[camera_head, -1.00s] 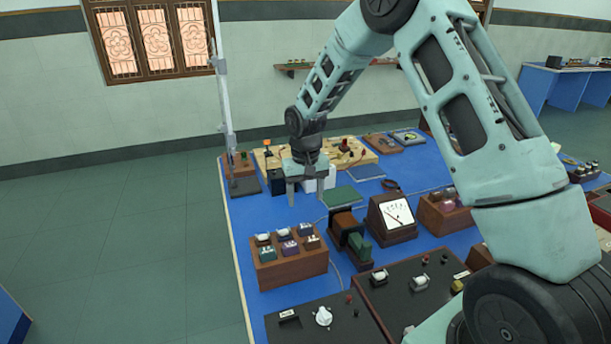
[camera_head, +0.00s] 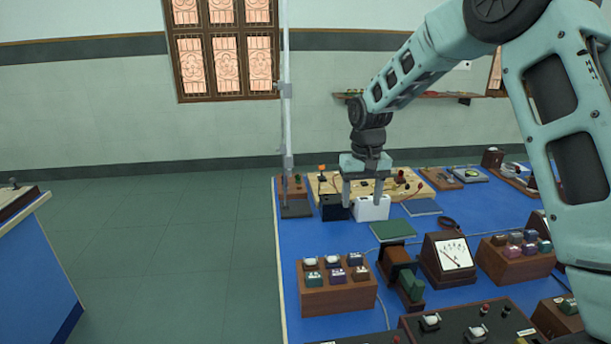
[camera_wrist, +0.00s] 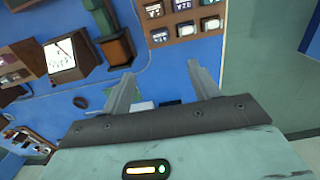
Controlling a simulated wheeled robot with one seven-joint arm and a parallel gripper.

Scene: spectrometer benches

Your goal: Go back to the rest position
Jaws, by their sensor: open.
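My gripper (camera_head: 362,192) is open and empty, with its two fingers apart and pointing down. I cannot tell the exact height of the fingertips above the bench.
Near it stand a white box (camera_head: 373,208), a black box (camera_head: 333,208) and a flat green pad (camera_head: 393,229). A wooden block with several switches (camera_head: 338,292) and a meter (camera_head: 449,258) are closer. A thin pole (camera_head: 287,110) rises at the bench's left edge. Open floor lies left.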

